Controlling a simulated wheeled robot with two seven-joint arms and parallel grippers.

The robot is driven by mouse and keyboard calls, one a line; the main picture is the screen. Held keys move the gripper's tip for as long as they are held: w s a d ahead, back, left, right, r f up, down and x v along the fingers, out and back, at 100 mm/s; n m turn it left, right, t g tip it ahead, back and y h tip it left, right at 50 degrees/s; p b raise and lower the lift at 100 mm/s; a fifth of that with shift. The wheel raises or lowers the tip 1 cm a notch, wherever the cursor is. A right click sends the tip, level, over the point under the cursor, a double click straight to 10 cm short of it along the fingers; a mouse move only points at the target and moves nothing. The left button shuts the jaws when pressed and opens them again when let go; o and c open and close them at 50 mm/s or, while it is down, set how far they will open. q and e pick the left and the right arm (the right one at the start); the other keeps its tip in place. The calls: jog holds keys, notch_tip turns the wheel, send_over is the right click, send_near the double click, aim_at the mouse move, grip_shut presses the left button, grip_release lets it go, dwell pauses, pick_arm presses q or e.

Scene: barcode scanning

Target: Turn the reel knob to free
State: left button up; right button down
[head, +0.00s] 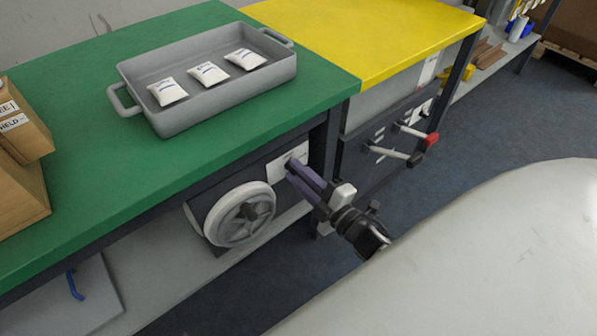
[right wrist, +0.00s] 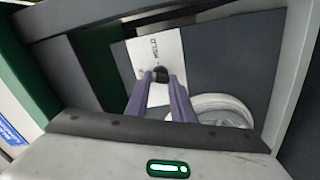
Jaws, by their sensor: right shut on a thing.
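The reel (head: 240,214) is a grey wheel with spokes on a dark panel below the green table; it also shows in the right wrist view (right wrist: 222,108). Beside it is a white label plate (head: 278,167), seen in the right wrist view (right wrist: 147,52) with dark lettering. The small black reel knob (right wrist: 161,73) sits on this plate. My right gripper (head: 291,168) reaches the plate, its purple fingers (right wrist: 161,84) shut on the knob from both sides. The fingers hide part of the knob, and I cannot tell its pointing direction. My left gripper is not in view.
A grey tray (head: 205,108) with white packets stands on the green table (head: 75,165). Cardboard boxes (head: 22,130) stand at the left. Levers, one red-ended (head: 431,139), stick out under the yellow table (head: 370,35) right of my gripper. Blue floor (head: 500,120) is open further right.

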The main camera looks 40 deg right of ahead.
jog(key=shift+f+n, duration=0.15)
jog(key=shift+n, duration=1.85)
jog(key=c, duration=1.5)
grip_release()
jog(key=shift+c, duration=0.2)
jog(key=shift+s, duration=0.1)
